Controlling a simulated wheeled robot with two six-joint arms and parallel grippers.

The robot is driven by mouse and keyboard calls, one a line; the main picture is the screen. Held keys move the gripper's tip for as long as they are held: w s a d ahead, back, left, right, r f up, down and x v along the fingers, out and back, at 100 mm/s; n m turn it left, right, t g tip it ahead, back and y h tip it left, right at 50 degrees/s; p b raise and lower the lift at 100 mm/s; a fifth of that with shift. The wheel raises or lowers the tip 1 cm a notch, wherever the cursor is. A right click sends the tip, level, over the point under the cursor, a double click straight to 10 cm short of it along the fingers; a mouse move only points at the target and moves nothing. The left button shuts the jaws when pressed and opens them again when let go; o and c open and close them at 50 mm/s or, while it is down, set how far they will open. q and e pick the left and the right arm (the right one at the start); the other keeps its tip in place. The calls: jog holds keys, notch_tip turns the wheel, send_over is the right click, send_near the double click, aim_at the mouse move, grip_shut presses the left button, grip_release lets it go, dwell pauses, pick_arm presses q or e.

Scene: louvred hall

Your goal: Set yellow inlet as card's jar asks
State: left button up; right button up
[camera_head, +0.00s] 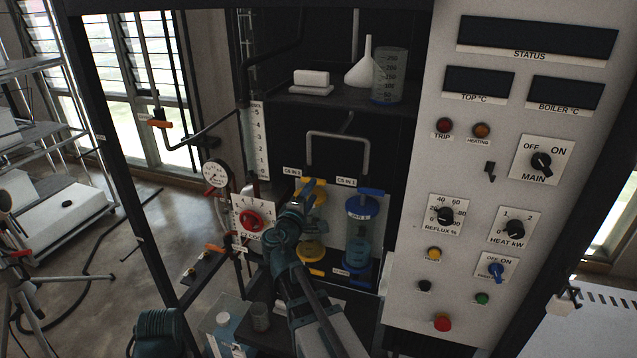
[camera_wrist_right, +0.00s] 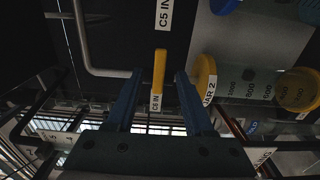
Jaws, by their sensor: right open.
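The yellow inlet handle (camera_head: 319,187) sits above the yellow-lidded jar, near a label that appears to read C5 IN 2. It also shows in the right wrist view (camera_wrist_right: 160,66), as a narrow yellow bar. My right gripper (camera_head: 302,194) is open at the handle. In the right wrist view its two fingers (camera_wrist_right: 160,76) stand on either side of the bar, with gaps visible. The yellow jar lid (camera_wrist_right: 206,78), marked JAR 2, is just right of the fingers. The right arm partly hides the yellow jar in the head view. I cannot make out a card. My left gripper is not in view.
A blue inlet handle (camera_head: 371,191) and blue jar (camera_head: 361,232) stand close on the right. A grey bent pipe (camera_head: 338,134) arches above. A red knob (camera_head: 251,220) and pressure gauge (camera_head: 215,173) are left. A control panel (camera_head: 410,220) borders the right side.

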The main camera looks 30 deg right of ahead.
aim_at(318, 183)
jog(key=shift+x, duration=3.05)
grip_shut()
